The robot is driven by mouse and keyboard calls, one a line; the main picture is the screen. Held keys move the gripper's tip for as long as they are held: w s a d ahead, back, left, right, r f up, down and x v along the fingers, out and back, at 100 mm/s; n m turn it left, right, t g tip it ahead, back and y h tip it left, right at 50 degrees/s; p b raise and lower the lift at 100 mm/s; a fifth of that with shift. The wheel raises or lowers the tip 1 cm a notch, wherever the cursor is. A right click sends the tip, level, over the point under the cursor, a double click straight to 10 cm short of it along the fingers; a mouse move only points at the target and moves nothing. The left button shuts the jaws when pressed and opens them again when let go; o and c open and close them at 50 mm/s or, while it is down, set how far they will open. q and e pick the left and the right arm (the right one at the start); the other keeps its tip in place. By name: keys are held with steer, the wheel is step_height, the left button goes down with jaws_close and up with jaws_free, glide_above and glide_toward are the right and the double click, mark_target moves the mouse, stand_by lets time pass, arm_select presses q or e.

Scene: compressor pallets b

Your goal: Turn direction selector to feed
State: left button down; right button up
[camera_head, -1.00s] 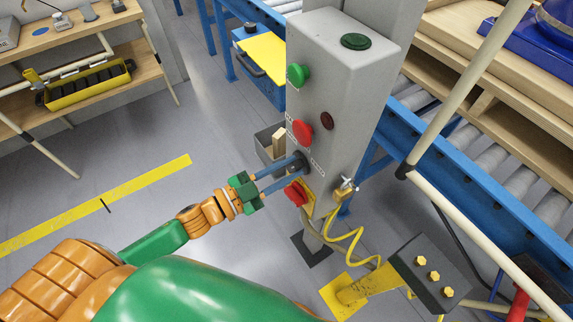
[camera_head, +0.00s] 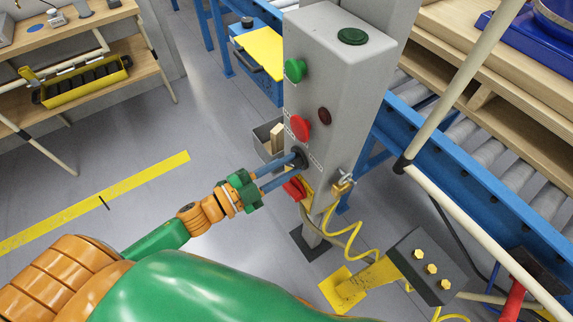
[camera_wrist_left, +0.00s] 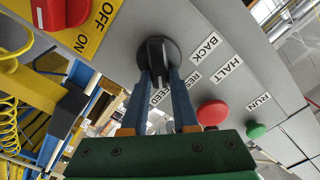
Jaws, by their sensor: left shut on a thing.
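The direction selector is a black round knob with a raised grip on the side of the grey control box; it shows in the head view (camera_head: 300,157) and the wrist view (camera_wrist_left: 172,50). My left gripper (camera_head: 291,166) has its two blue fingers closed on the knob's grip, one on each side, also in the wrist view (camera_wrist_left: 157,82). Labels BACK (camera_wrist_left: 205,47), a partly covered RES… (camera_wrist_left: 193,77) and FEED (camera_wrist_left: 160,93) surround the knob. FEED shows between the fingers. The fingers partly hide the grip, so its exact pointing is hard to read. My right gripper is out of view.
On the control box (camera_head: 345,75) are a red button (camera_head: 299,127) and a green button (camera_head: 295,70) above the selector. A red switch handle (camera_head: 293,189) on yellow sits just below the fingers. A yellow cable (camera_head: 350,235) hangs below. A roller conveyor (camera_head: 440,135) stands behind.

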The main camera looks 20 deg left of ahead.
arm_select(q)
steer(key=shift+f, duration=0.1)
steer(key=c, duration=0.7)
jaws_free()
steer(key=b+v, duration=0.1)
steer(key=v, duration=0.6)
